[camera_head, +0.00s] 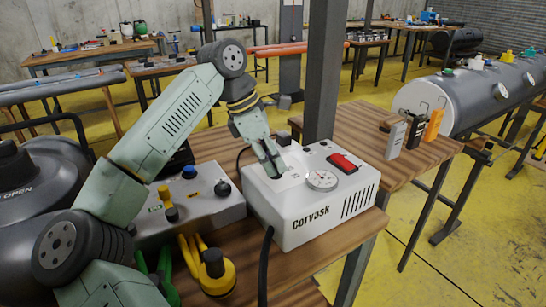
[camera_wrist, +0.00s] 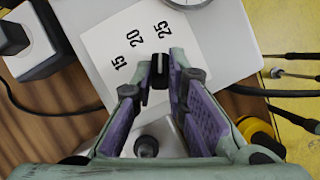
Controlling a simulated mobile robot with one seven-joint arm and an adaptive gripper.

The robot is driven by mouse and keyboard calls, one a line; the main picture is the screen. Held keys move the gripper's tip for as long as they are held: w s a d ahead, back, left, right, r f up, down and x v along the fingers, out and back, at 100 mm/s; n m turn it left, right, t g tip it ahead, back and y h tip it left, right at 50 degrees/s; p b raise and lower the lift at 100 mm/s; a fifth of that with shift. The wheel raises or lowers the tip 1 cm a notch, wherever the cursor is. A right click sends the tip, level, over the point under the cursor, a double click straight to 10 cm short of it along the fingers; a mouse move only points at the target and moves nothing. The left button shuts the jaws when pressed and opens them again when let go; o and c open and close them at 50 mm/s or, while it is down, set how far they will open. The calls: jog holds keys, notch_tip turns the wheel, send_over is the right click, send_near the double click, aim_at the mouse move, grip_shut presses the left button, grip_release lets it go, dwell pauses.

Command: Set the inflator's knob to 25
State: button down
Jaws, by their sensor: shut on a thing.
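The inflator (camera_head: 318,215) is a white box marked Corvask on the wooden table, with a round gauge (camera_head: 322,180) and a red switch (camera_head: 344,163) on top. Its black knob (camera_wrist: 160,68) shows in the wrist view between my fingertips, with a white line on top. A white dial plate (camera_wrist: 120,45) carries 15, 20 and 25. The line points up the picture, roughly towards 25. My gripper (camera_head: 274,172) reaches down onto the inflator's top and is shut on the knob; it also shows in the wrist view (camera_wrist: 159,80). The knob is hidden in the head view.
A grey box (camera_head: 190,208) with blue, black and yellow knobs stands left of the inflator. Yellow-black fittings (camera_head: 214,272) lie in front of it. Small white, dark and orange devices (camera_head: 415,130) stand on the table at right. A grey tank (camera_head: 470,95) lies beyond.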

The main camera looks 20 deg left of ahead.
jog(key=shift+m, duration=0.5)
jog(key=c, duration=1.6)
grip_release()
jog(key=shift+r, duration=0.1)
jog(key=v, duration=1.2)
jog(key=shift+w, duration=0.2)
jog(key=shift+s, duration=0.1)
